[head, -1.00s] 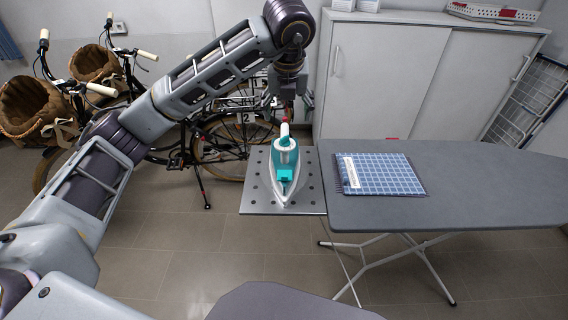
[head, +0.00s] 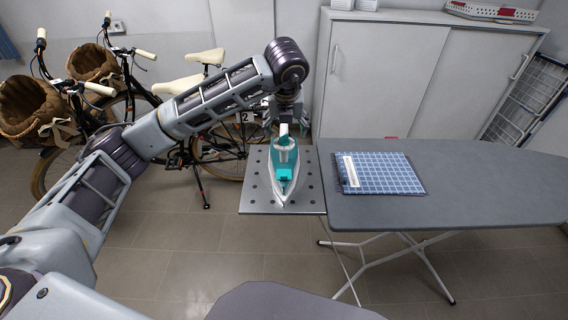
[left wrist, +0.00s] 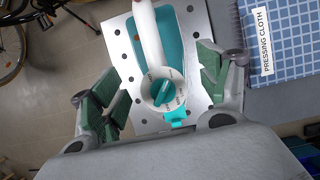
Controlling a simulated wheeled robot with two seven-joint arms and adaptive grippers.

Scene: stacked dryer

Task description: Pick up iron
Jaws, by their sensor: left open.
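The white and teal iron (head: 285,172) rests on the perforated metal plate (head: 252,200) at the left end of the ironing board. My left gripper (head: 286,118) is at the iron's far end, pointing down at it. In the left wrist view, the open fingers of my left gripper (left wrist: 162,78) are on either side of the iron (left wrist: 172,62), with gaps on both sides. The iron's round dial and pale handle lie between them. Whether the fingers reach down to handle height is unclear. My right gripper is not in view.
The grey ironing board (head: 470,185) carries a folded blue checked pressing cloth (head: 385,175), right of the iron. A white cabinet (head: 385,80) stands behind the board. Bicycles with wicker baskets (head: 28,105) stand at the left. The floor in front of the plate is clear.

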